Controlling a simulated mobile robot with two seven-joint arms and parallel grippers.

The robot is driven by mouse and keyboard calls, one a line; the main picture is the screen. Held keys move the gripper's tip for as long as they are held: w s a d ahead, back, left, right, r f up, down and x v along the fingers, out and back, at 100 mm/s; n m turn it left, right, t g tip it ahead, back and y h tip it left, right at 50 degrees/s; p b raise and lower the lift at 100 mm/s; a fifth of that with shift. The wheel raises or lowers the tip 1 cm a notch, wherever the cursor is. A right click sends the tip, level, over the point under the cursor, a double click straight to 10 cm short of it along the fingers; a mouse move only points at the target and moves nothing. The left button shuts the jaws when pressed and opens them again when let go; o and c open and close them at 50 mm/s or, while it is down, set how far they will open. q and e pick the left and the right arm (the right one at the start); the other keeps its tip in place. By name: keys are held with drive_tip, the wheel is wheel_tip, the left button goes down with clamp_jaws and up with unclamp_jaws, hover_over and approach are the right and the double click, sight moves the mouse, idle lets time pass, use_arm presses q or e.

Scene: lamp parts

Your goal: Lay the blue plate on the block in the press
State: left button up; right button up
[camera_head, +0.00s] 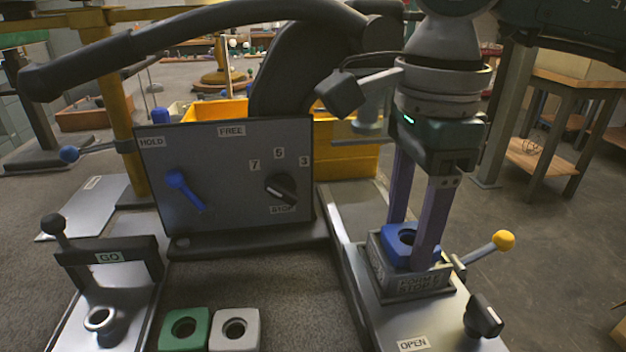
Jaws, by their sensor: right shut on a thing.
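The blue plate (394,251) is square with a round hole. It lies in or on a grey metal holder (415,284) marked "FORM STOP", at the lower right. My right gripper (412,246) reaches down from above with its purple fingers on either side of the plate, shut on it. The fingers and the holder's walls hide part of the plate, and I cannot tell whether it rests on anything inside. A low stand marked "GO" (108,257), with a ball-topped lever and a metal ring below, is at the lower left; I cannot tell which fixture is the press. My left gripper is not in view.
A green plate (184,329) and a white plate (235,329) lie side by side at the front. A dark panel (230,190) with a blue lever and black knob stands behind.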

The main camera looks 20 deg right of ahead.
drive_tip(key=shift+r, duration=0.15)
drive_tip(key=o, duration=1.4)
wheel_tip(320, 180, up, 10)
drive_tip(key=shift+f, duration=0.1)
drive_tip(key=shift+a, duration=0.1)
